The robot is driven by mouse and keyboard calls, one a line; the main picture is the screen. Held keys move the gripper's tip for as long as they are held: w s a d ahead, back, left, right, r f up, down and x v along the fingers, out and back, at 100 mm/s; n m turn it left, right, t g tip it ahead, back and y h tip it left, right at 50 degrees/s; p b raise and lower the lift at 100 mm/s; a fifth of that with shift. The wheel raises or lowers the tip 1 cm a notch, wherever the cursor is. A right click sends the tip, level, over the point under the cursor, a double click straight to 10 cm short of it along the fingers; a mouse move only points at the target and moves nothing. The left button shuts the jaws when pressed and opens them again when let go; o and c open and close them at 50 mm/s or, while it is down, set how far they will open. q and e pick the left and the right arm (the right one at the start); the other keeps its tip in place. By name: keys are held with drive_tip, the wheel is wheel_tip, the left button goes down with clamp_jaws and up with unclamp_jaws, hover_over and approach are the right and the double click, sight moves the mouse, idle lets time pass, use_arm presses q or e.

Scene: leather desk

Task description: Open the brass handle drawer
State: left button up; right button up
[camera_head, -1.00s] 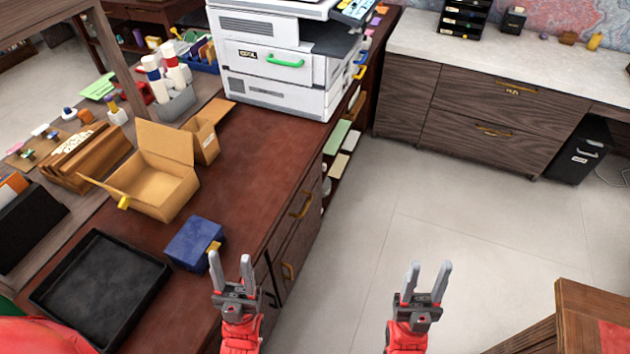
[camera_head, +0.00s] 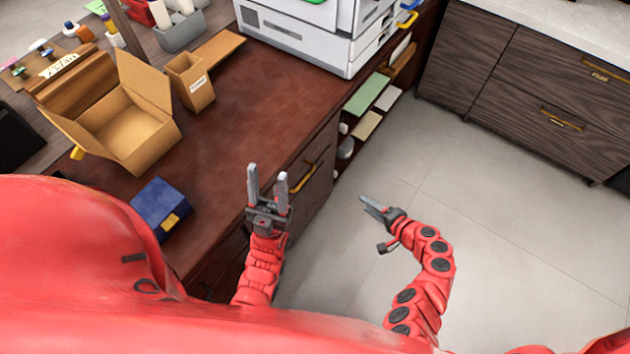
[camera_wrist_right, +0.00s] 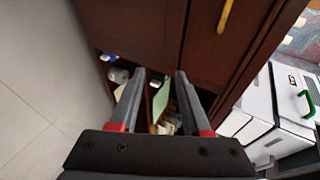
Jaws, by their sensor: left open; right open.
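The brass handle (camera_head: 316,167) is on the dark wooden drawer front (camera_head: 318,185) of the desk, on the side facing the floor. The drawer looks shut. A brass handle also shows at the top of the right wrist view (camera_wrist_right: 225,14). My left gripper (camera_head: 267,178) is open and empty, fingers pointing up in the picture, in front of the desk edge and just left of the handle. My right gripper (camera_head: 368,203) is open and empty, over the floor right of the handle, fingers pointing left towards the desk. Its two parted fingers show in the right wrist view (camera_wrist_right: 158,92).
The desk top (camera_head: 225,110) holds a cardboard box (camera_head: 125,125), a blue box (camera_head: 158,205) and a white printer (camera_head: 310,35). Open shelves with papers (camera_head: 365,95) lie beyond the drawer. Another wooden cabinet (camera_head: 500,70) stands at right. The floor (camera_head: 480,200) between is clear.

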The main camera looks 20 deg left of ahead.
drive_tip(key=s+a+r+n+g+y, duration=0.2)
drive_tip(key=s+a+r+y, duration=0.15)
drive_tip(key=a+r, duration=0.2)
drive_tip(key=y, duration=0.1)
approach(305, 177)
drive_tip(key=a+f, duration=0.1)
drive_tip(key=shift+n, duration=0.3)
drive_tip(key=b+x, duration=0.6)
drive_tip(key=x, duration=0.2)
drive_tip(key=shift+w+a, duration=0.3)
drive_tip(key=shift+w, duration=0.05)
drive_tip(key=shift+c, duration=0.3)
clamp_jaws()
